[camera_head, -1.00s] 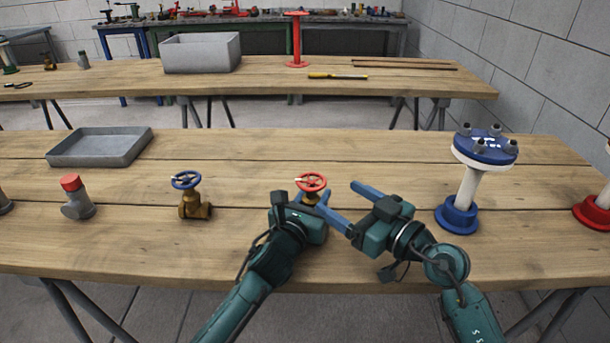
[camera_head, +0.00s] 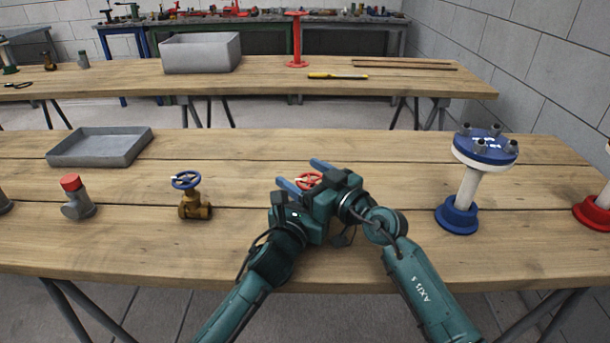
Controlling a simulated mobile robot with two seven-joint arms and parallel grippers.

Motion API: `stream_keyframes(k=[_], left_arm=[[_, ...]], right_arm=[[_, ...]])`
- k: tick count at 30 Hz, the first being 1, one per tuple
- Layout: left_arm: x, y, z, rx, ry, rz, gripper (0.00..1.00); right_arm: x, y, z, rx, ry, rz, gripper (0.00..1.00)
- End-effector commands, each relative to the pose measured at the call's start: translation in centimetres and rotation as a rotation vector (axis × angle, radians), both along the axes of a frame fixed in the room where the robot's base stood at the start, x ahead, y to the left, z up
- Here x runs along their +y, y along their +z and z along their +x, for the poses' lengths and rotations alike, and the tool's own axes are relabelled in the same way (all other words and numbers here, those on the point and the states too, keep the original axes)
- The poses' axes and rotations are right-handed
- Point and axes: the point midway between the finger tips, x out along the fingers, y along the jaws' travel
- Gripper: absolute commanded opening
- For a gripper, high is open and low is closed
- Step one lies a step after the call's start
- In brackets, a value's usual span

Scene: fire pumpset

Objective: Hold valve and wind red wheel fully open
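The red wheel (camera_head: 309,181) sits on top of a brass valve on the near bench. The valve body is hidden behind my grippers. My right gripper (camera_head: 294,171) reaches in from the right, its two blue fingers apart, one on the left of the wheel and one behind it on the right. I cannot tell whether the fingers touch the rim. My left gripper (camera_head: 290,217) is low in front of the valve, and its fingers are hidden behind the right gripper, so its hold on the valve body cannot be seen.
A brass valve with a blue wheel (camera_head: 190,196) stands to the left, beside a grey fitting with a red cap (camera_head: 73,197). A grey tray (camera_head: 100,148) lies behind them. A blue-and-white flanged pipe (camera_head: 467,187) stands to the right. The bench between is clear.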

Motion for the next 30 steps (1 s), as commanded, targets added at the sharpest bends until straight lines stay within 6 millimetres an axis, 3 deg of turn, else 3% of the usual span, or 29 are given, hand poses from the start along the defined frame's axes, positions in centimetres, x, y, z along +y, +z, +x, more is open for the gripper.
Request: stream_keyframes(k=[16, 30], left_arm=[[-0.01, -0.06, -0.01, 0.001, 0.0, 0.0, 0.0], [-0.01, -0.06, -0.02, 0.001, 0.0, 0.0, 0.0]], right_arm=[[-0.05, -0.01, -0.02, 0.0, 0.0, 0.0, 0.31], [0.12, -0.11, -0.08, 0.002, 0.101, -0.008, 0.31]])
